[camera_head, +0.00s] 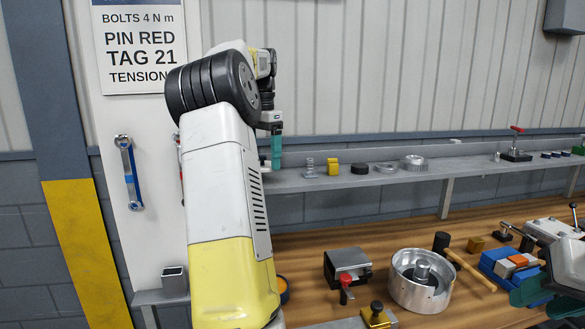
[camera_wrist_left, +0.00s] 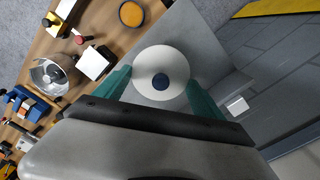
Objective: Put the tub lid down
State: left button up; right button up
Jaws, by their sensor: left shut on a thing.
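The tub lid (camera_wrist_left: 172,82), a white disc with a dark blue knob, shows in the left wrist view between the two teal fingers. My left gripper (camera_head: 276,150) is shut on it; it also shows in the wrist view (camera_wrist_left: 160,84). In the head view the gripper hangs beside the wall shelf, and I cannot make out the lid. A round dark tub with orange contents (camera_wrist_left: 131,14) stands on the bench; in the head view my left arm mostly hides it. My right gripper (camera_head: 545,296) is at the lower right, its teal fingers apart, partly cut off.
The grey shelf (camera_head: 400,172) along the wall holds several small parts. A grey surface (camera_wrist_left: 190,40) lies below the lid.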

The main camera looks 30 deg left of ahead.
aim_at(263, 167)
pick_arm(q)
jog(key=shift+w+a, duration=0.5)
jog(key=shift+w, duration=0.1)
jog(key=shift+f, duration=1.8)
jog(key=shift+f, duration=0.1)
jog(key=o, duration=1.3)
